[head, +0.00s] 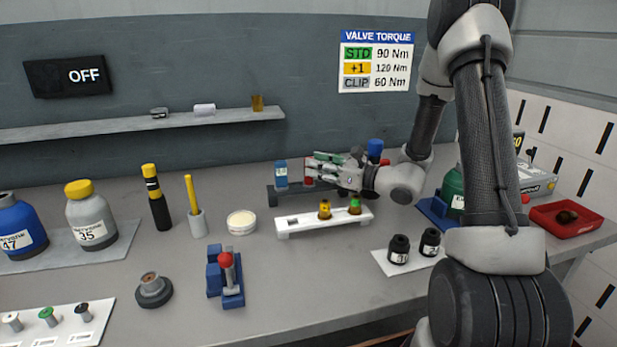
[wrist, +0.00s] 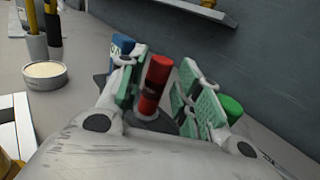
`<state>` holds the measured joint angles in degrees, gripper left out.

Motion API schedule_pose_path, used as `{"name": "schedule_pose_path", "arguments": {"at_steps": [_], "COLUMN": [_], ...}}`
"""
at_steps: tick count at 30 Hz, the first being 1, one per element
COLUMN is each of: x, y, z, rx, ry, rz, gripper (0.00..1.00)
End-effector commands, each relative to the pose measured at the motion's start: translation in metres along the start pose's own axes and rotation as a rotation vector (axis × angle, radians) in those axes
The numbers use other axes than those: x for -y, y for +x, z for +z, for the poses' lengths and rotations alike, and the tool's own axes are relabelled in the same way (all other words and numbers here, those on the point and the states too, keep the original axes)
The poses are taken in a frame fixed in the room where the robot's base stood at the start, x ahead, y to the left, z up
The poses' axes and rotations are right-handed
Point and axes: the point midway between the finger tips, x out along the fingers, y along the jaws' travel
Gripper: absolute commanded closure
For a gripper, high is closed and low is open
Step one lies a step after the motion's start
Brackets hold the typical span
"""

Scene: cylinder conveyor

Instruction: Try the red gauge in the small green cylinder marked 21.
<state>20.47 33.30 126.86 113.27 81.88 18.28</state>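The red gauge (wrist: 155,85) stands upright in a dark rack, between the two fingers of my gripper (wrist: 164,62) in the wrist view. The fingers are apart, with a gap showing on the right side of the gauge; I cannot tell if the left finger touches it. In the head view my gripper (head: 310,168) reaches left over the rack (head: 272,196), hiding most of the red gauge. A blue gauge (head: 281,173) stands left of it, and a green one (wrist: 231,108) right of it. A green cylinder (head: 454,185) stands at the right, partly behind my arm; its number is unreadable.
A white rack (head: 290,229) with yellow and green-topped vials stands in front of my gripper. A blue-topped item (head: 375,147) is behind it. Black weights (head: 398,250) and a red tray (head: 541,220) are at right. Cylinders marked 47 (head: 18,222) and 35 (head: 90,215) stand left.

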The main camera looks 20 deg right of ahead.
Motion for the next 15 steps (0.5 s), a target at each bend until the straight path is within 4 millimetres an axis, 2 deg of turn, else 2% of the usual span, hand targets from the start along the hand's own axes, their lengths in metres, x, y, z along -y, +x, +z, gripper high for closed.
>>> {"name": "schedule_pose_path", "arguments": {"at_steps": [3,11,15], "x": [-0.001,0.000,0.000], "y": [0.015,0.018,0.018], "z": [0.001,0.001,0.001], "rx": [0.001,0.000,0.000], "ry": [-0.002,-0.002,-0.002], "rz": [0.002,0.000,0.000], "gripper": [0.66,0.66,0.88]}}
